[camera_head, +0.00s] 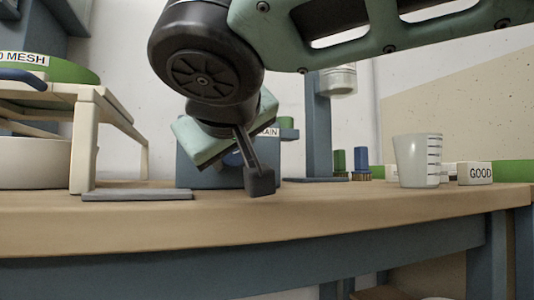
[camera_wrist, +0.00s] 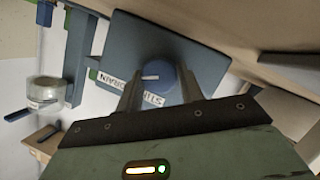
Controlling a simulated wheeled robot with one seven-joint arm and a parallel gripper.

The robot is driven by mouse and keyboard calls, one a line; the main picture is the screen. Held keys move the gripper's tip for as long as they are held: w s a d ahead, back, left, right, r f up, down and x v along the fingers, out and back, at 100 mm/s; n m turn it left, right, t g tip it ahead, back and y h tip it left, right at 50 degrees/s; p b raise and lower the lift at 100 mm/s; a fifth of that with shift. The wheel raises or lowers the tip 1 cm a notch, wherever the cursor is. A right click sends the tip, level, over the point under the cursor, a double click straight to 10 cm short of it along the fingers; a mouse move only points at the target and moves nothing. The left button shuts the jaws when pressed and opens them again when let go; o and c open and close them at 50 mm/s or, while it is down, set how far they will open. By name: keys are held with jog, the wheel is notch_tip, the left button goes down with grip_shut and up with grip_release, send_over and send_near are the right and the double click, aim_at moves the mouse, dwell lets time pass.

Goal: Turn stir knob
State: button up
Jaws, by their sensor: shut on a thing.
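A blue-grey control box (camera_head: 210,170) stands on the workbench, mostly behind my gripper in the head view. In the wrist view the box (camera_wrist: 140,40) fills the upper middle and carries a round blue stir knob (camera_wrist: 165,76) with a white pointer mark. White labels reading STIR and DRAIN sit beside the knob. My gripper (camera_wrist: 160,90) has one finger on each side of the knob and is shut on it. In the head view my gripper (camera_head: 258,180) reaches down in front of the box, and the knob is hidden there.
A wooden stand (camera_head: 85,140) with a mesh label is at the left, with a grey plate (camera_head: 138,195) before it. A measuring cup (camera_head: 417,160) and a GOOD block (camera_head: 475,173) stand right. The front bench edge is clear.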

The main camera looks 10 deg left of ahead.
jog(key=n, duration=0.1)
jog(key=n+t, duration=0.1)
jog(key=n, duration=0.1)
jog(key=shift+f+t+h, duration=0.15)
jog(key=shift+t+h, duration=0.15)
jog(key=shift+h, duration=0.1)
jog(key=shift+n, duration=0.4)
jog(key=shift+a, duration=0.1)
jog(key=o, duration=1)
jog(key=b+v, duration=0.1)
jog(key=v, duration=1.6)
jog(key=shift+s+b, duration=0.35)
jog(key=shift+b, duration=0.05)
